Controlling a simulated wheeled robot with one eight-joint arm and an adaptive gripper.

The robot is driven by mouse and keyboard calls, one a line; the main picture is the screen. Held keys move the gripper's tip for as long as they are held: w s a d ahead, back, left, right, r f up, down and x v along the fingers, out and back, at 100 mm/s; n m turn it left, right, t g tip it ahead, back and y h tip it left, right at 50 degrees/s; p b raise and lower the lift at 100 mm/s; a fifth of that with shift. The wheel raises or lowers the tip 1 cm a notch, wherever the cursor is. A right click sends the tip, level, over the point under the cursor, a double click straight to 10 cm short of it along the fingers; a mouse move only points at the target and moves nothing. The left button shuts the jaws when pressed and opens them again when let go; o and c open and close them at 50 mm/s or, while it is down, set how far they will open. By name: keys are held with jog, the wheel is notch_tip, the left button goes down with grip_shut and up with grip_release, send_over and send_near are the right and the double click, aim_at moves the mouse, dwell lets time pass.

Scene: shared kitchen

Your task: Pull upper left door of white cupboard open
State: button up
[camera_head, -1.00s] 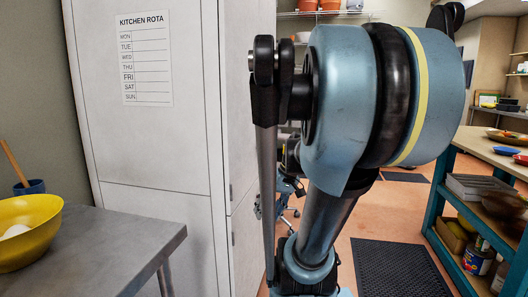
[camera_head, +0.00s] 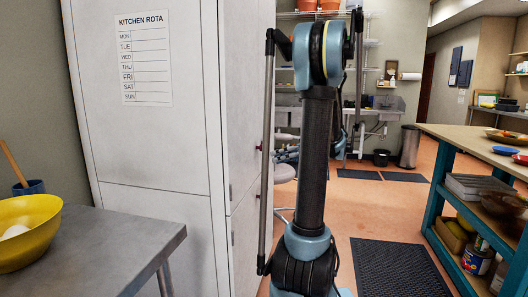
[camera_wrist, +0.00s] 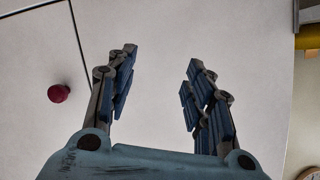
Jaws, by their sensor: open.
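The white cupboard (camera_head: 200,130) stands left of centre in the head view, with its side panel facing me and a narrow slanted face on its right. In the wrist view a pale flat surface (camera_wrist: 150,30) fills most of the picture, with a dark seam at the upper left. A round dark red knob (camera_wrist: 59,93) sits on it, left of my gripper. My gripper (camera_wrist: 160,75) is open, with nothing between its fingers. In the head view the gripper cannot be made out clearly behind my arm.
A grey metal table (camera_head: 110,250) with a yellow bowl (camera_head: 28,230) stands at the front left. A teal shelf unit (camera_head: 440,200) with a wooden top stands on the right. A stool (camera_head: 284,172) is behind my arm. Orange floor with dark mats lies between.

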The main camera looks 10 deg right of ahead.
jog(key=w+d+n+t+y, duration=0.25)
jog(key=w+d+n, duration=0.2)
jog(key=d, duration=0.75)
jog(key=r+x, duration=0.1)
jog(key=x, duration=1.6)
jog(key=shift+a+r+m+y, duration=0.3)
jog(key=shift+a+m+y, duration=0.05)
jog(key=shift+a, duration=0.1)
grip_shut()
